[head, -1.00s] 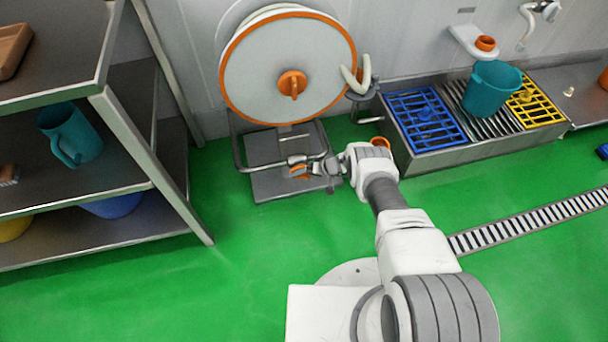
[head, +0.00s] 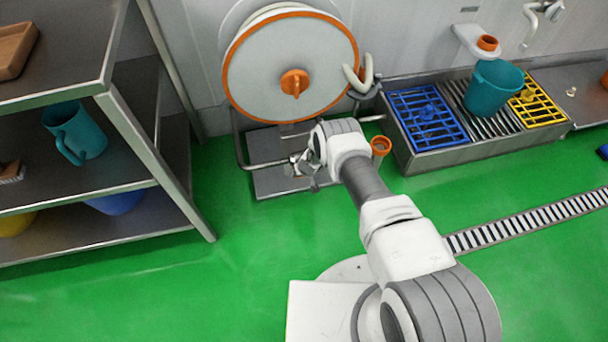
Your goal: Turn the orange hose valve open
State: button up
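The hose reel (head: 255,75) hangs on the back wall, a pale disc with an orange rim and an orange knob (head: 294,83) at its centre. Below it, a metal pipe (head: 262,165) runs over a grey base plate (head: 275,185). My gripper (head: 298,163) is at the right part of this pipe, over the plate. The orange hose valve does not show now; my gripper and wrist cover the place where an orange part showed earlier. The fingers are small and partly hidden, so I cannot tell whether they are open, shut or touching the valve.
A metal shelf (head: 150,130) with a teal jug (head: 75,133) stands at the left. A metal trough (head: 480,146) with blue and yellow grates and a teal bucket (head: 492,88) runs along the wall at the right. An orange-rimmed cup (head: 381,147) is beside my wrist. Green floor is clear in front.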

jog(key=shift+w, duration=0.1)
dwell(0.3)
jog(key=o, duration=1.1)
jog(key=shift+a, duration=0.1)
jog(key=shift+o, duration=0.2)
jog(key=shift+r, duration=0.1)
jog(key=p+v, duration=0.9)
jog(key=v, duration=0.8)
jog(key=shift+a+r, duration=0.2)
jog(key=shift+a, duration=0.1)
